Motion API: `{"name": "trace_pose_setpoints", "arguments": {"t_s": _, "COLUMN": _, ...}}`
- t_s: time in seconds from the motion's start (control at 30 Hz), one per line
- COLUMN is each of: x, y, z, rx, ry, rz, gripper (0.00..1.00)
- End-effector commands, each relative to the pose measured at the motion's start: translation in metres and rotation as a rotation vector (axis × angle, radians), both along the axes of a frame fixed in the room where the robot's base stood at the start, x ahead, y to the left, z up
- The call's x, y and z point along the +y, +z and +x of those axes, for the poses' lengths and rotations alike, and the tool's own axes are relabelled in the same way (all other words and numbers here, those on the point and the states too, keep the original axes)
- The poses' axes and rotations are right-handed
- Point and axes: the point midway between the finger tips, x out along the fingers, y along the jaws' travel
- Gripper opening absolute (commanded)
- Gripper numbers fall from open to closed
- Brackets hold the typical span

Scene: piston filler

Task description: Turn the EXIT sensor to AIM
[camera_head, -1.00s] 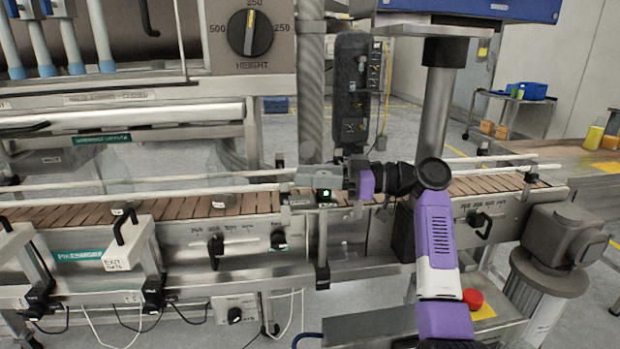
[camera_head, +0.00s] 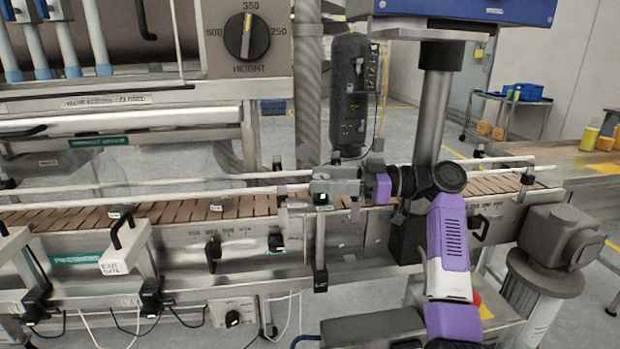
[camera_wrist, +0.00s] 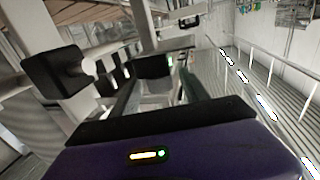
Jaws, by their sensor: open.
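A small dark sensor with a lit green lamp (camera_head: 320,199) sits at the conveyor's near rail; I take it for the EXIT sensor, but no label on it is readable. In the wrist view a black block with a green light (camera_wrist: 153,66) shows ahead, around the fingertips; I cannot tell whether they touch it. My gripper (camera_head: 325,187) is open, at the rail just above and beside the lamp, coming from the right. In the wrist view its two dark fingers (camera_wrist: 162,78) stand apart. The AIM mark is not readable.
The brown slatted conveyor (camera_head: 185,212) runs behind the sensor between pale guide rails. Black knobs (camera_head: 276,241) and a handle on an EXIT GATE block (camera_head: 116,261) stand to the left. A black knob (camera_wrist: 58,74) is close at left in the wrist view.

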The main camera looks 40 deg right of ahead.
Motion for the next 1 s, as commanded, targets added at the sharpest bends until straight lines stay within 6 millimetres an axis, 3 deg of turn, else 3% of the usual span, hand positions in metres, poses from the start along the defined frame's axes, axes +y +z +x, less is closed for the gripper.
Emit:
{"name": "trace_pose_setpoints", "arguments": {"t_s": 0.3, "x": -0.025, "y": 0.0, "z": -0.028, "rx": 0.001, "ry": 0.0, "rz": 0.001, "gripper": 0.53}}
{"name": "trace_pose_setpoints", "arguments": {"t_s": 1.0, "x": -0.027, "y": 0.0, "z": -0.03, "rx": 0.0, "ry": 0.0, "rz": 0.0, "gripper": 0.53}}
